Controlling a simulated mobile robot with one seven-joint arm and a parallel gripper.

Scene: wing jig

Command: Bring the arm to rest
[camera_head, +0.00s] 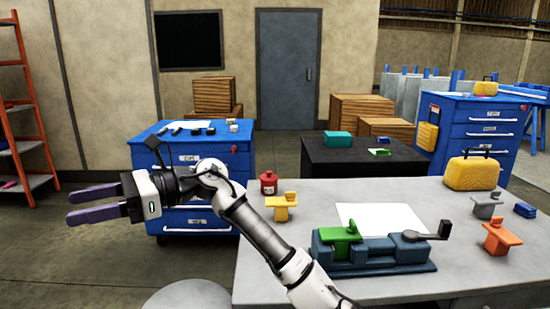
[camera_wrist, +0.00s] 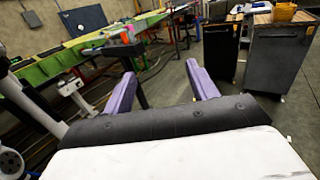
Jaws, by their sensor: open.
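My gripper (camera_head: 92,204) is at the left in the head view, held out level to the left of the grey table, over open floor. Its two purple fingers are apart with nothing between them. In the wrist view, the gripper (camera_wrist: 161,88) also shows both purple fingers spread and empty. My white and grey arm reaches from the bottom middle up and left to it, passing in front of the table's left edge.
A blue tool cabinet (camera_head: 205,217) stands behind my gripper. An orange shelf (camera_head: 30,100) is far left.

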